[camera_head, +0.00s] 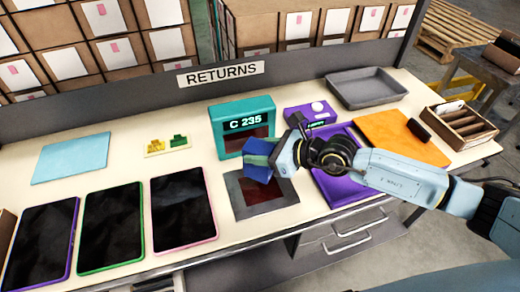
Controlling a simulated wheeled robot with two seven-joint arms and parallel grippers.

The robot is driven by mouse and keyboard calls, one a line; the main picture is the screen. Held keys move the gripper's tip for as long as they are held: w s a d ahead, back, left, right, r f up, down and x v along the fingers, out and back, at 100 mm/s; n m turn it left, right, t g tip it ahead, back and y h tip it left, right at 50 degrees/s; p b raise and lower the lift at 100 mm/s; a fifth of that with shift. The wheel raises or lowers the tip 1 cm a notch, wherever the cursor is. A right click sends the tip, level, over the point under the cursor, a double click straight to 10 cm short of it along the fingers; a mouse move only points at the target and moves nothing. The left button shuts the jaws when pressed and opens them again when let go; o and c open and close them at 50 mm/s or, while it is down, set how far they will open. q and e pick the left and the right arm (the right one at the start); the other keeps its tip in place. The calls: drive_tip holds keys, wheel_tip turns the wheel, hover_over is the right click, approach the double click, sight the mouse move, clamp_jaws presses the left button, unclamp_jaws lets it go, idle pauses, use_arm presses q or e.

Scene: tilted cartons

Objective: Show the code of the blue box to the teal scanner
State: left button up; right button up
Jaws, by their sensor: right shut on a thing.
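The teal scanner (230,116) stands upright near the middle of the bench, with "C 235" on its display and a dark red window below. My right gripper (276,160) is shut on the blue box (257,149) and holds it just in front of the scanner, at the right side of its window. The box is tilted, with a green part at its lower end. No code shows on the faces I see. A grey plate with a dark red window (238,206) lies on the bench below the box. My left gripper is not in view.
Three dark tablets (113,229) lie at the front left. A purple tray (332,190) and purple device (301,114) are near my right arm. A grey tray (362,74), orange mat (385,126) and divided wooden box (472,130) are at right. A light blue mat (70,157) lies left.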

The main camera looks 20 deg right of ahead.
idle(0.3)
wheel_tip(320, 180, up, 6)
drive_tip(key=p, duration=0.6)
drive_tip(key=shift+r, duration=0.15)
